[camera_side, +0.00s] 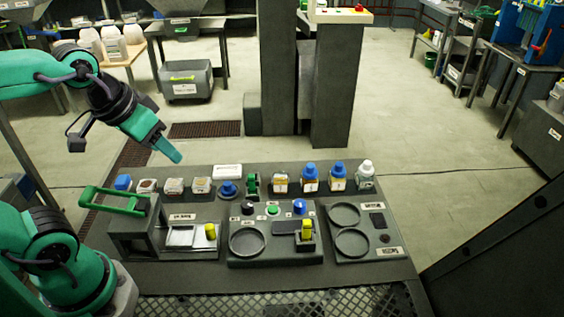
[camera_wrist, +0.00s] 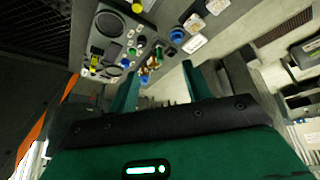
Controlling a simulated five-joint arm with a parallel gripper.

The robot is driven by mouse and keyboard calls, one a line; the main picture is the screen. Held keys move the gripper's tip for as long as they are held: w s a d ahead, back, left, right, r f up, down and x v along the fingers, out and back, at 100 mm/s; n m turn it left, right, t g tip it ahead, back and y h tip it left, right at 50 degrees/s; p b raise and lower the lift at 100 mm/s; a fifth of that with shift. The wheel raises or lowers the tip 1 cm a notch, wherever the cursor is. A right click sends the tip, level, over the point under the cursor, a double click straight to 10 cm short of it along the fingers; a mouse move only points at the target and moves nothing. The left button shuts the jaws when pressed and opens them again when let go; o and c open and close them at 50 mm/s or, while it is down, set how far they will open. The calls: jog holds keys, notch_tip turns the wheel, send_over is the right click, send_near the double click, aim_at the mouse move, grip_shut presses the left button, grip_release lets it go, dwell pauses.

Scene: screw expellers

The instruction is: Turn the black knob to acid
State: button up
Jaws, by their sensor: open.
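The black knob (camera_side: 248,207) stands on the middle control panel (camera_side: 239,262), left of a green button (camera_side: 272,210) and a blue knob (camera_side: 299,206). In the wrist view the black knob (camera_wrist: 141,40) is small and dark, beside the green button (camera_wrist: 132,51). Its pointer and the acid label are too small to read. My gripper (camera_side: 174,156) is high above the back left of the bench, left of the knob and well apart from it. In the wrist view my gripper (camera_wrist: 160,69) has its fingers spread, with nothing held between them.
Several bottles and jars, including a blue-capped bottle (camera_side: 310,177), line the bench's back edge. A green-handled press (camera_side: 118,203) stands at the left. A yellow-topped piece (camera_side: 307,229) stands on the panel's right side. A panel with round recesses (camera_side: 345,214) is at the right. Space above the panels is clear.

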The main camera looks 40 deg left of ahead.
jog(key=n+g, duration=0.5)
jog(key=n, duration=0.4)
send_over(248, 204)
notch_tip(248, 204, down, 12)
jog(key=r, duration=0.1)
jog(key=shift+w+d+f+g, duration=0.15)
jog(key=shift+f+g, duration=0.15)
jog(key=shift+f, duration=0.45)
jog(key=shift+a+f, duration=0.2)
jog(key=shift+f, duration=3.7)
jog(key=c, duration=1)
